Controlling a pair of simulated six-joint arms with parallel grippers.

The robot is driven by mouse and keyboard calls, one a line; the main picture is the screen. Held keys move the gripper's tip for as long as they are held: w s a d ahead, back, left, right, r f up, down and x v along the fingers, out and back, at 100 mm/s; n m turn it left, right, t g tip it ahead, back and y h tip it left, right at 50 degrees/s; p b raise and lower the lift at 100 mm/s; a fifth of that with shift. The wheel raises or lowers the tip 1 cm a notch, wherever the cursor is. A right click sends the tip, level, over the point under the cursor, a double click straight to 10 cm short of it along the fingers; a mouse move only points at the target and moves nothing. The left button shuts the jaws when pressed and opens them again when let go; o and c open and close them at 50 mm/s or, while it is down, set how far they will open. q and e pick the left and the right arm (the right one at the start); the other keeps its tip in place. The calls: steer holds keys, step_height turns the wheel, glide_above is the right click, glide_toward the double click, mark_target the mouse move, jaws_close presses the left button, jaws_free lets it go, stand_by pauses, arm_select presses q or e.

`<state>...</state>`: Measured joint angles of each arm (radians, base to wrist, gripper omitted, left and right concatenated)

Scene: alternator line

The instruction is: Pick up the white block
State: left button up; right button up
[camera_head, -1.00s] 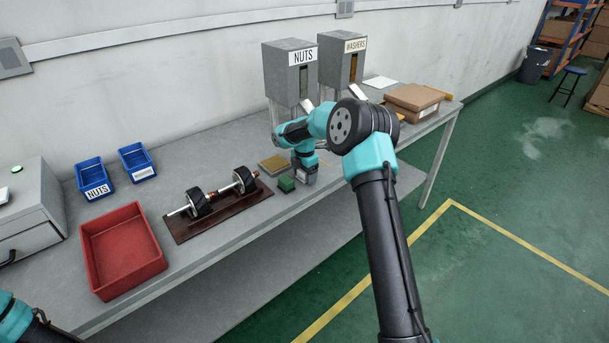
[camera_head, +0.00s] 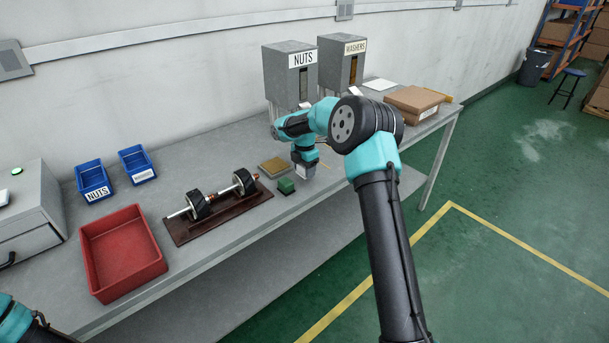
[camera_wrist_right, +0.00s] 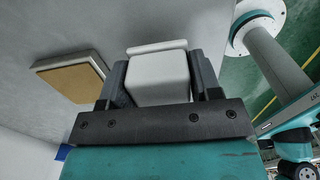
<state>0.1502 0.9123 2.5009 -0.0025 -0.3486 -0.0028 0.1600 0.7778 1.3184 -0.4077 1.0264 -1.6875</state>
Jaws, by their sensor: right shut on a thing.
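The white block (camera_wrist_right: 158,76) sits between the two fingers of my right gripper (camera_wrist_right: 160,84) in the right wrist view. The fingers touch its sides and the gripper is shut on it. In the head view my right gripper (camera_head: 304,168) points down over the bench, just behind and right of a green block (camera_head: 286,186). The white block is hard to make out there. Of my left arm only a part shows at the bottom left corner; its gripper is out of view.
A gold-topped pad (camera_head: 272,166) lies left of the right gripper. A brown board (camera_head: 186,233) holds a shaft with black wheels. A red tray (camera_head: 158,266), blue bins (camera_head: 96,193), the nuts dispenser (camera_head: 282,70) and a cardboard box (camera_head: 413,99) stand around the bench.

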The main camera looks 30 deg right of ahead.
step_height(320, 180, up, 7)
steer(key=shift+f, duration=0.1)
stand_by(0.5)
steer(key=o, duration=0.3)
steer(key=shift+c, duration=1)
